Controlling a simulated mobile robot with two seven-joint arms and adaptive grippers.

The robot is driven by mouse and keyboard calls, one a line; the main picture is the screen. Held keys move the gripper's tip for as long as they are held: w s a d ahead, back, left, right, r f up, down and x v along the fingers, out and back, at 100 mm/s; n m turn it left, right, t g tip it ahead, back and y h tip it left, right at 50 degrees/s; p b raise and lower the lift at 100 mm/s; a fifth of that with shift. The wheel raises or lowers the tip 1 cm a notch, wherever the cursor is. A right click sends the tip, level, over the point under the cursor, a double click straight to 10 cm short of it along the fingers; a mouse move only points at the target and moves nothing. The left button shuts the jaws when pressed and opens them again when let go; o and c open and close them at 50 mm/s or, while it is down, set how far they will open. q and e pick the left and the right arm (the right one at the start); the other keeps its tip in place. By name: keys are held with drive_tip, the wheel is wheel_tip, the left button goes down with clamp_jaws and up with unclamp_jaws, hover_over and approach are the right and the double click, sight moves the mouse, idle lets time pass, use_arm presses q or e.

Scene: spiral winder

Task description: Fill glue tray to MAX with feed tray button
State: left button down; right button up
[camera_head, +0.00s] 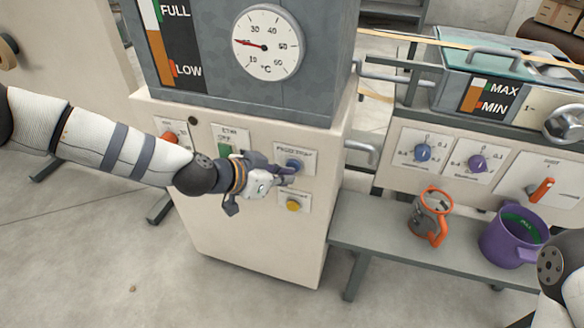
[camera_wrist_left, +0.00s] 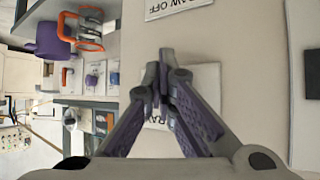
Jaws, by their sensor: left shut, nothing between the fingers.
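My left gripper (camera_head: 284,176) is shut and empty, its fingertips at the blue feed tray button (camera_head: 295,165) on the cream cabinet front. I cannot tell whether they press it. In the left wrist view the closed fingertips (camera_wrist_left: 163,82) stand before a white label plate (camera_wrist_left: 206,80), and the button is hidden behind them. The glue tray (camera_head: 455,60) is at the upper right. Its level gauge (camera_head: 488,95) carries MAX and MIN; a brown column rises between the marks, its top seemingly near MAX, too small to read exactly. My right gripper is out of view.
A yellow button (camera_head: 293,205) sits just below the blue one. The tank above has a dial (camera_head: 267,43) and a FULL/LOW gauge (camera_head: 172,45). An orange-handled cup (camera_head: 430,217) and purple jug (camera_head: 513,238) stand on the bench (camera_head: 375,225) at right.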

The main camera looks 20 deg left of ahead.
use_arm(q)
drive_tip(key=shift+s, duration=0.1)
idle(0.4)
drive_tip(key=shift+s+p, duration=0.3)
drive_tip(key=shift+s, duration=0.45)
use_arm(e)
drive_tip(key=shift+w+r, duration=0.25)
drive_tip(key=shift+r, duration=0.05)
use_arm(q)
drive_tip(key=s+p, duration=0.1)
drive_tip(key=s, duration=0.4)
drive_tip(key=shift+a, duration=0.1)
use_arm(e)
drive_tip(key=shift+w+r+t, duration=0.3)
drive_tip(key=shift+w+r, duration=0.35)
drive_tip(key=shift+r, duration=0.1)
